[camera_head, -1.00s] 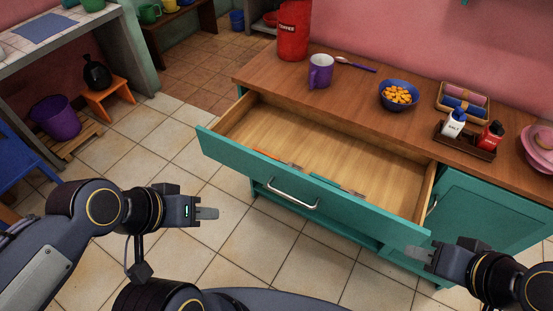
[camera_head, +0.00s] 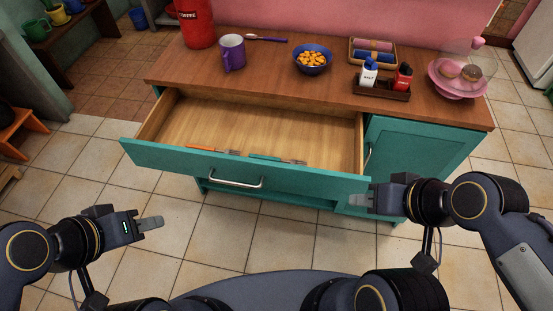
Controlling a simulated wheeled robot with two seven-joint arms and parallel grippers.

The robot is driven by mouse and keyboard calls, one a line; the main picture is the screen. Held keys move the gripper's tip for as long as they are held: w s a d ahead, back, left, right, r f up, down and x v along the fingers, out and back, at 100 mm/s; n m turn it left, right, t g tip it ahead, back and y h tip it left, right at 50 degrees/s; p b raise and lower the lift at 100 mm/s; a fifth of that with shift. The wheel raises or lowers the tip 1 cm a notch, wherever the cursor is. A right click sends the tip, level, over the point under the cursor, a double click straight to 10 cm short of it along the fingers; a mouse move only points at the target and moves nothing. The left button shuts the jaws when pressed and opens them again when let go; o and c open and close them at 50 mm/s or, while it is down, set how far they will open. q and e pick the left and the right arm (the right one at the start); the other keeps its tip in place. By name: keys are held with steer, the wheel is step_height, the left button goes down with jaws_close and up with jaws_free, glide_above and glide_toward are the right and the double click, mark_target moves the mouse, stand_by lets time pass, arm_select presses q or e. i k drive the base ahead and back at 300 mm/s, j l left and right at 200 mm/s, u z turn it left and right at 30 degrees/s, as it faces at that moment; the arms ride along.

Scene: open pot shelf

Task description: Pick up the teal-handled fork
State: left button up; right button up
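The teal-handled utensil (camera_head: 266,158) lies in the open drawer (camera_head: 235,125), against the inside of its front panel. Its metal end points right; the front panel partly hides it, and I cannot make out tines. My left gripper (camera_head: 152,223) is in front of the drawer, low and to the left, apart from it. My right gripper (camera_head: 360,198) is at the drawer front's right end, in front of the cabinet. Neither appears to hold anything; the fingers are seen side-on, so their opening is unclear.
An orange-handled utensil (camera_head: 203,148) lies left of the teal one. The drawer's front panel (camera_head: 170,160) with its handle (camera_head: 236,182) stands between my grippers and the utensils. The counter (camera_head: 290,83) above carries a purple mug (camera_head: 231,53), a blue bowl (camera_head: 313,60) and a condiment tray (camera_head: 382,87).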

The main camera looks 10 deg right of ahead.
mark_target(293, 161)
steer(key=i+l, duration=0.1)
steer(key=l, duration=0.4)
steer(key=i+l, duration=0.1)
steer(key=l, duration=0.4)
steer(key=i+l, duration=0.1)
steer(key=l, duration=0.4)
steer(key=i+l, duration=0.1)
steer(key=l, duration=0.35)
steer(key=l+u, duration=1.25)
steer(key=u, duration=0.15)
steer(key=i+j+u, duration=0.1)
steer(key=u, duration=0.4)
steer(key=i+j+u, duration=0.1)
steer(key=u, duration=0.35)
steer(key=i+u, duration=0.2)
steer(key=u, duration=0.3)
